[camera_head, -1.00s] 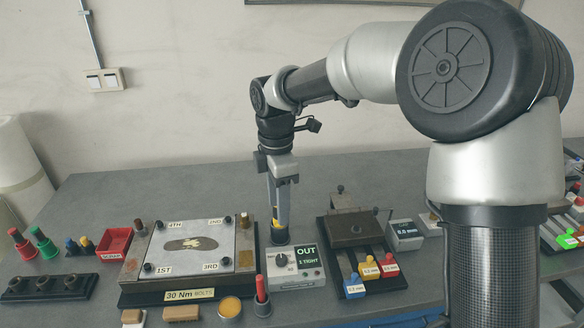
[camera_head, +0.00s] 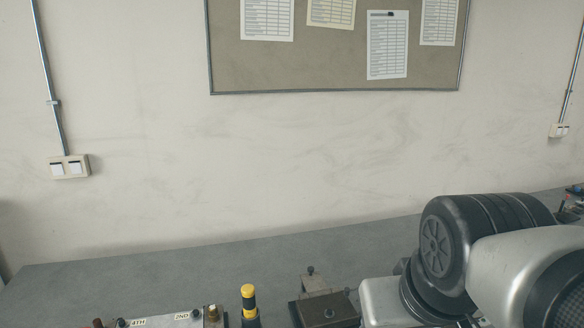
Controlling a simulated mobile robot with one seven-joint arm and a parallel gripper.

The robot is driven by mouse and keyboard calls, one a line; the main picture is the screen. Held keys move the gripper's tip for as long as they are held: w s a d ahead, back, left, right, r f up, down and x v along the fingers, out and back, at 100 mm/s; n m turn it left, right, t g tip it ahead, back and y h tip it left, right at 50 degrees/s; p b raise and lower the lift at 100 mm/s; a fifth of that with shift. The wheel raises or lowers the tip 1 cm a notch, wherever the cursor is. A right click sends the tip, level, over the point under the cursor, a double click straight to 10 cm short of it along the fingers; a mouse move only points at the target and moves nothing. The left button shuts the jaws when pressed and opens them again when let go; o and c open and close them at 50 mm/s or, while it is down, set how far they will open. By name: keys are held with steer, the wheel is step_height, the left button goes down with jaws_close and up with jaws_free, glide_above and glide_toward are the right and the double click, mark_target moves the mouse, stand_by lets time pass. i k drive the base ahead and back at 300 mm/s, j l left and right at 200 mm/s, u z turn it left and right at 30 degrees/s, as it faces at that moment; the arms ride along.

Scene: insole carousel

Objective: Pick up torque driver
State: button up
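The torque driver (camera_head: 248,300) appears to be the upright tool with a yellow-and-black banded handle at the bottom of the head view. Its top is free and nothing grips it there. Its lower end is cut off by the frame edge. My arm is folded at the lower right, well to the right of the driver. My gripper is out of the picture, so its fingers and anything in them are hidden.
The plate fixture (camera_head: 165,321) marked 4TH and 2ND lies left of the driver, mostly cut off. A dark metal block fixture (camera_head: 325,312) stands to its right. The grey bench (camera_head: 150,275) behind is clear. A notice board (camera_head: 290,72) hangs on the wall.

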mark_target(247, 291)
steer(key=j, duration=0.15)
steer(key=l+u, duration=0.15)
steer(key=u, duration=0.65)
steer(key=i+j+z, duration=0.1)
steer(key=j+z, duration=0.2)
steer(key=j, duration=0.2)
